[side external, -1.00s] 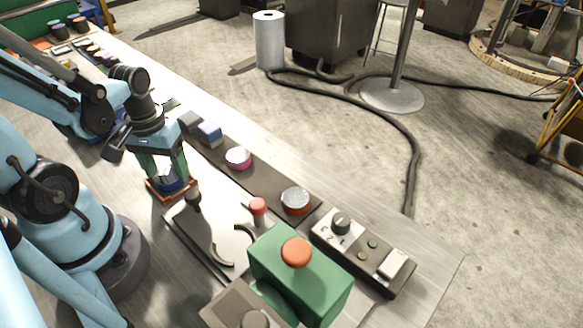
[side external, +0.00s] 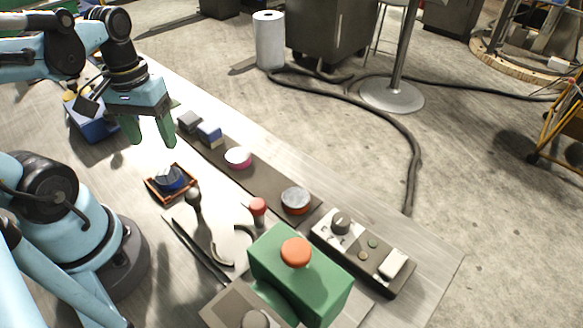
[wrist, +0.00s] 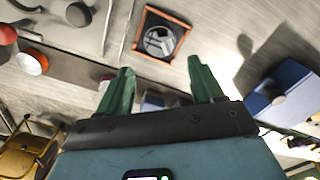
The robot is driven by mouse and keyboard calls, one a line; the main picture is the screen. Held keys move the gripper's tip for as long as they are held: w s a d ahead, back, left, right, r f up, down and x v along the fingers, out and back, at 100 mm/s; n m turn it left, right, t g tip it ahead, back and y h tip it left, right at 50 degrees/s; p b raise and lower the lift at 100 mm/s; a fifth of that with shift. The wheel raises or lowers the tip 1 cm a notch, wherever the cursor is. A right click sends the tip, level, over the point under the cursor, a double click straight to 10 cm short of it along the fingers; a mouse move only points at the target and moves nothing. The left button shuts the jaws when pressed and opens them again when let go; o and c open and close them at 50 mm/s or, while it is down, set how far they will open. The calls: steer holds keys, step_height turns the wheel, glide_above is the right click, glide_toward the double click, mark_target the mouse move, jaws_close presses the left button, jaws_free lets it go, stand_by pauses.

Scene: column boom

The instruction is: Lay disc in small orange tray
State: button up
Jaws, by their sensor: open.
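The small orange tray (side external: 152,184) lies on the bench in the side view, left of the green machine. A dark blue disc (side external: 171,179) lies inside it. I cannot tell whether it sits fully flat. In the wrist view the tray (wrist: 140,42) shows as a square orange frame, and the disc (wrist: 159,42) inside looks dark with a grey raised pattern. My gripper (side external: 150,142) is open and empty, above and behind the tray, clear of it. In the wrist view its green fingers (wrist: 160,72) are spread apart, pointing towards the bench with nothing between them.
A dark strip on the bench carries a pink-and-white disc (side external: 238,157), an orange-and-grey disc (side external: 296,200) and a blue-and-white block (side external: 210,134). A green machine (side external: 300,275) and a control box (side external: 362,252) stand at the front. A blue bin (side external: 92,122) is at the left.

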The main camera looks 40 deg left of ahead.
steer(key=w+d+r+m+t, duration=0.3)
steer(key=w+d+m+t, duration=0.3)
steer(key=w, duration=0.4)
steer(key=shift+w+d+m+t, duration=0.25)
steer(key=shift+d+m+t, duration=0.25)
steer(key=shift+d, duration=0.55)
